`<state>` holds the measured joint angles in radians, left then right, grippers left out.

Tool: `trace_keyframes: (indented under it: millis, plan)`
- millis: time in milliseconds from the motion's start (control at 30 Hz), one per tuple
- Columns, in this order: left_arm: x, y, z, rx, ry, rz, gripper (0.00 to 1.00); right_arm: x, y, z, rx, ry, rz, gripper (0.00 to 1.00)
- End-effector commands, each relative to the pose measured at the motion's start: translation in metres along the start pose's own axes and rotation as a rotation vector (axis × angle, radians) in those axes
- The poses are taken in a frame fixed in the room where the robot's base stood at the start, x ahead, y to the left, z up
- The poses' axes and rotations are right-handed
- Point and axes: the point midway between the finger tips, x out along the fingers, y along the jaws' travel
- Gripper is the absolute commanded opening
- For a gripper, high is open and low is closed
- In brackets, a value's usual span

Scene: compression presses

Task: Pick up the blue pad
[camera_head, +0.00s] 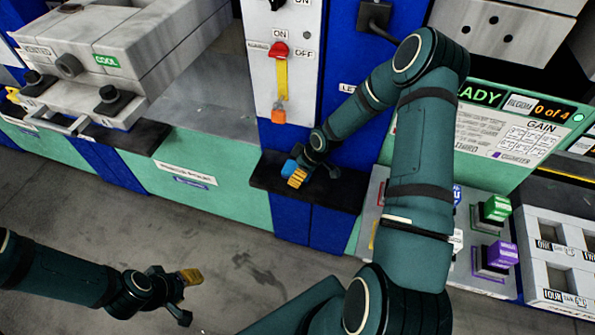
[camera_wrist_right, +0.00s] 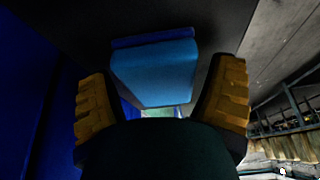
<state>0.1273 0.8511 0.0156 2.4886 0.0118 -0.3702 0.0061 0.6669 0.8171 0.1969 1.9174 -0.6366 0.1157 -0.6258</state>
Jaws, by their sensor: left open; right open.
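The blue pad (camera_head: 289,166) is at the dark ledge on the front of the blue cabinet in the head view, partly hidden by my right gripper (camera_head: 308,172). In the right wrist view the blue pad (camera_wrist_right: 155,72) shows as a light blue block with a darker blue edge. It lies ahead and between the two yellow-padded fingers, with gaps on both sides. The right gripper is open and empty. My left gripper (camera_head: 187,297) is open and empty at the lower left, over the floor, away from the pad.
The dark ledge (camera_head: 335,194) juts from the blue cabinet below a red-handled switch (camera_head: 279,50). A grey press (camera_head: 130,40) stands at the left. Green (camera_head: 495,208) and purple (camera_head: 500,254) blocks sit on a panel at the right. The floor (camera_head: 240,270) in front is clear.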

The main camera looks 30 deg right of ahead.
Motion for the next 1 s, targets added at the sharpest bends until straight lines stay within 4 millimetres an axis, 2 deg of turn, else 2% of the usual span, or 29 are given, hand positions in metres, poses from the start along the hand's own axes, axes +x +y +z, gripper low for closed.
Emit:
trace_keyframes:
  millis: [33, 133, 667, 833, 1000]
  plan:
    - [0.0, 0.0, 0.0, 0.0, 0.0, 0.0, 0.47, 0.0, 0.0, 0.0, 0.0, 0.0, 0.0, 0.82]
    - [0.0, 0.0, 0.0, 0.0, 0.0, 0.0, 0.47, 0.0, 0.0, 0.0, 0.0, 0.0, 0.0, 0.48]
    - [0.0, 0.0, 0.0, 0.0, 0.001, 0.0, 0.47, -0.003, -0.001, -0.001, -0.001, 0.0, 0.0, 0.45]
    - [-0.002, 0.001, -0.001, -0.001, 0.002, 0.0, 0.47, -0.016, -0.004, -0.006, -0.001, 0.001, 0.001, 0.45]
    - [-0.005, 0.002, -0.002, -0.002, 0.005, -0.001, 0.47, -0.04, -0.003, -0.016, 0.0, 0.002, 0.003, 0.45]
